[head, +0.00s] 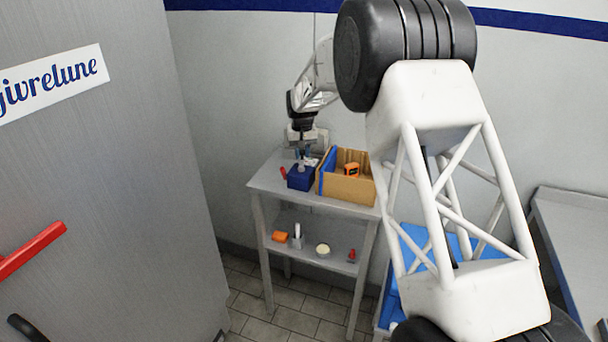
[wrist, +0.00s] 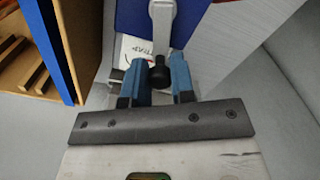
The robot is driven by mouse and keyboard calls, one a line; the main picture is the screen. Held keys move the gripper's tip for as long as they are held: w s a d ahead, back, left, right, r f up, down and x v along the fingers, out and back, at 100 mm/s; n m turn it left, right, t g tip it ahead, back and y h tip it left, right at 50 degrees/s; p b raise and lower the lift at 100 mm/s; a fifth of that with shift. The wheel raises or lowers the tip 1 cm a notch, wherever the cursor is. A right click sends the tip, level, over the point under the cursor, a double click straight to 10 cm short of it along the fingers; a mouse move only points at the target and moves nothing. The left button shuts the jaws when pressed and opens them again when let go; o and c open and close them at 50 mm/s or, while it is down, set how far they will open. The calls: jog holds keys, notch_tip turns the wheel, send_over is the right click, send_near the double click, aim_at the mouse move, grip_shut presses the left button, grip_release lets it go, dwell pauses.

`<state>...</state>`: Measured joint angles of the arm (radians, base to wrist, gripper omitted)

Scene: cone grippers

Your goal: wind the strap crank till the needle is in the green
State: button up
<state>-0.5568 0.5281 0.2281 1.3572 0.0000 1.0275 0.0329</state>
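The blue box (head: 300,180) stands on the top of the small grey table, with my gripper (head: 302,152) pointing down just over it. In the wrist view the box (wrist: 130,14) carries a grey crank arm (wrist: 162,28) ending in a black knob (wrist: 160,76). The two blue fingers of my gripper (wrist: 162,72) stand on either side of the knob. I cannot tell whether they press on it. A white face with dark lettering (wrist: 134,50) shows beside the crank, partly hidden by the left finger. I see no needle or green zone.
A wooden bin (head: 345,188) with a blue side and an orange item (head: 351,170) stands close to the right of the box. A red item (head: 284,173) lies on its left. The lower shelf (head: 310,252) holds small objects. A grey door (head: 130,170) fills the left.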

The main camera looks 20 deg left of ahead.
jog(key=shift+d, duration=0.3)
jog(key=shift+w+d, duration=0.1)
jog(key=shift+d, duration=0.35)
dwell(0.3)
jog(key=o, duration=0.8)
jog(key=shift+o, duration=0.2)
jog(key=shift+r, duration=0.15)
notch_tip(320, 180, up, 8)
dwell(0.8)
